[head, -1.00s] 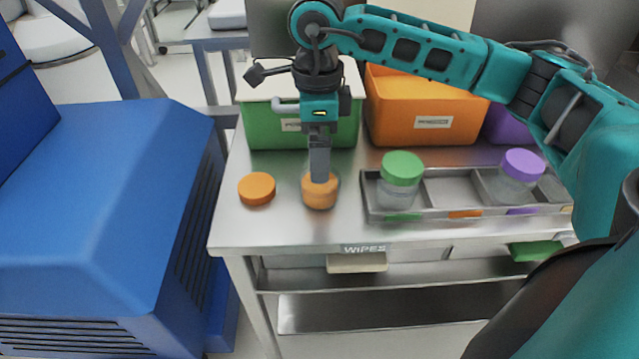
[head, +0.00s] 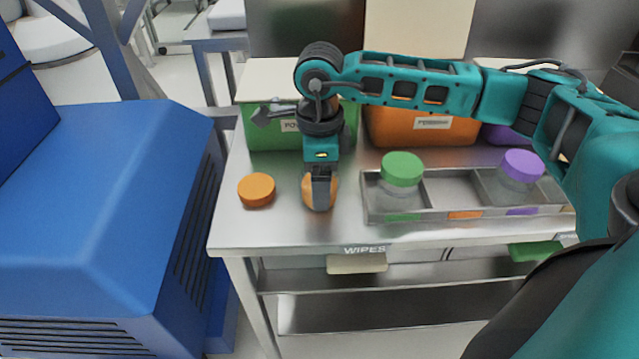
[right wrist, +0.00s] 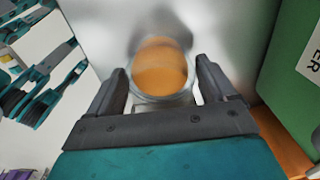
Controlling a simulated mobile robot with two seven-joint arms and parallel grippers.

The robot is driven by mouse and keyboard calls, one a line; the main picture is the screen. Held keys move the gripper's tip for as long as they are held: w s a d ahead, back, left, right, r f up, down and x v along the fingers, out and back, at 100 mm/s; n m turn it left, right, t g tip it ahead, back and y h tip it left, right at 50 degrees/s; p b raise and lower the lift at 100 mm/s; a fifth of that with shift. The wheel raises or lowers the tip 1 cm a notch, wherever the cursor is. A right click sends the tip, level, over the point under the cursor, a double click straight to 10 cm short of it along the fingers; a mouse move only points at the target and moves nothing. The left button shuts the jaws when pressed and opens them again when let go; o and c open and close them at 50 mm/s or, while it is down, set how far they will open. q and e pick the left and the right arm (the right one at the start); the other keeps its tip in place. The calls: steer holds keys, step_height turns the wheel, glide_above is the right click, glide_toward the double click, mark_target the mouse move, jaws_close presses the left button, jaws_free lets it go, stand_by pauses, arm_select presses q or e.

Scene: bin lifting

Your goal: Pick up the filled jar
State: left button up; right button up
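The filled jar (head: 307,193) is a clear, lidless jar with orange contents, upright on the metal table. My right gripper (head: 319,203) is over it in the head view and covers its middle. In the right wrist view the jar (right wrist: 160,68) lies between the two fingers of my right gripper (right wrist: 166,78). The fingers are apart, with a gap visible on either side of the jar. An orange lid (head: 256,190) lies on the table left of the jar. My left gripper is not in view.
A metal rack (head: 444,198) right of the jar holds a green-lidded jar (head: 402,170) and a purple-lidded jar (head: 520,178). A green bin (head: 265,128) and an orange bin (head: 420,128) stand behind. The table's front edge is close to the jar.

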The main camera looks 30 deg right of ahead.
steer(key=c, duration=0.9)
steer(key=shift+r, duration=0.1)
